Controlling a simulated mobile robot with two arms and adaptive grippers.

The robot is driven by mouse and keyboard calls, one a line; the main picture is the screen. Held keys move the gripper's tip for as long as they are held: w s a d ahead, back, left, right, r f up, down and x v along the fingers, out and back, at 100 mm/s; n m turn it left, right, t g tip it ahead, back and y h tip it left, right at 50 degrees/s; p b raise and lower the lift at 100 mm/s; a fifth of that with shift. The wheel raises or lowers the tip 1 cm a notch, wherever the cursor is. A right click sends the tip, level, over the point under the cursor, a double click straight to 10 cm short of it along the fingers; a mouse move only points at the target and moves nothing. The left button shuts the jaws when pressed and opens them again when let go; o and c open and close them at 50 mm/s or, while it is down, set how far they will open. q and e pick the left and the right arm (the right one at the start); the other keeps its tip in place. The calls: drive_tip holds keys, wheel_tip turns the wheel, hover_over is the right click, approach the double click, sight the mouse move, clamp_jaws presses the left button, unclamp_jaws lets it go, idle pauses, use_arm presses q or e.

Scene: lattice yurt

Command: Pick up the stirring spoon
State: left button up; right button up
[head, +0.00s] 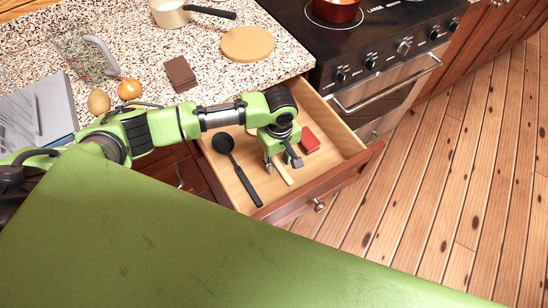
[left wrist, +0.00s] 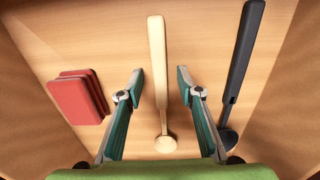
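The stirring spoon, pale and wooden, lies in the open drawer. In the left wrist view the wooden spoon (left wrist: 157,45) runs lengthwise, with its small round end toward my gripper's base. In the head view only part of the spoon (head: 285,175) shows below my gripper. My left gripper (head: 283,164) points down into the drawer. In the left wrist view my left gripper (left wrist: 160,82) is open, one finger on each side of the spoon, with gaps on both sides. My right gripper is in neither view.
The drawer (head: 288,211) also holds a black ladle (head: 241,176), right of the spoon in the wrist view, and red blocks (head: 309,140) on the other side. The drawer walls stand close around. The counter (head: 205,75) and stove (head: 375,45) are behind.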

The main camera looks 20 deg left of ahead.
use_arm(q)
clamp_jaws()
